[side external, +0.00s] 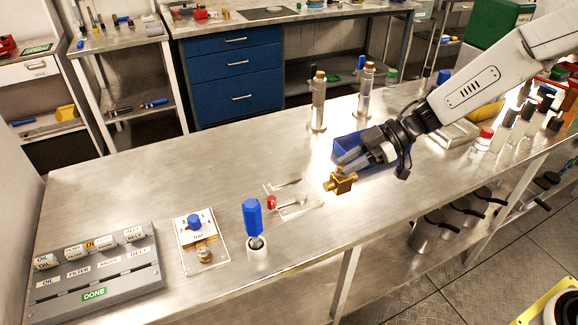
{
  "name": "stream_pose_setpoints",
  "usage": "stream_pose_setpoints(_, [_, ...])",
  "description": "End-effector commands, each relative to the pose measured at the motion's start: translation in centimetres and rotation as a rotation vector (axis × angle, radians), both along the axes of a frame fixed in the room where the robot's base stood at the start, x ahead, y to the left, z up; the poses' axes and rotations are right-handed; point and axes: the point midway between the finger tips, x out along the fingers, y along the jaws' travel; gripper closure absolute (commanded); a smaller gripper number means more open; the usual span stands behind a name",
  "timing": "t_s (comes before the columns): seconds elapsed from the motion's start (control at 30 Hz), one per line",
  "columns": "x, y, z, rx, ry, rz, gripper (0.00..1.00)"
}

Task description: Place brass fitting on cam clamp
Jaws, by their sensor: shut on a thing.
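My gripper (350,164) reaches in from the right over the metal bench. It is shut on the brass fitting (341,182), a gold-coloured piece with a squarish body and stubs. The fitting appears to be a little above the bench; the exact gap is hard to tell. The cam clamp (291,202) appears to be the clear plate with a red-tipped handle and metal parts, left of the fitting. Nothing sits on it that I can see, and the fitting is apart from it. A blue bin (350,146) stands behind my gripper, partly hidden by it.
A blue-handled tool stands in a white holder (257,248) left of the clamp. Further left are a plate with a blue knob (194,222) and a grey label rack (92,277). Two metal cylinders (318,102) stand behind. Bottles (509,117) crowd the right. The bench's left-middle is clear.

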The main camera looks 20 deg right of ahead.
Motion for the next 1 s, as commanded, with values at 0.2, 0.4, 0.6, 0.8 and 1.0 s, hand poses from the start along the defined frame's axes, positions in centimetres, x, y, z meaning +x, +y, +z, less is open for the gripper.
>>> stream_pose_setpoints(0.2, [1.9, 0.3, 0.2, 0.000, -0.002, 0.001, 1.00])
stream_pose_setpoints(0.4, [2.2, 0.3, 0.2, 0.000, -0.001, 0.000, 1.00])
stream_pose_setpoints(0.6, [2.7, 0.5, -0.1, 0.000, -0.001, 0.000, 1.00])
stream_pose_setpoints(0.8, [4.6, 1.0, -1.0, 0.000, -0.001, 0.000, 1.00])
stream_pose_setpoints(1.0, [7.0, 1.6, -2.1, 0.000, -0.001, 0.000, 1.00])
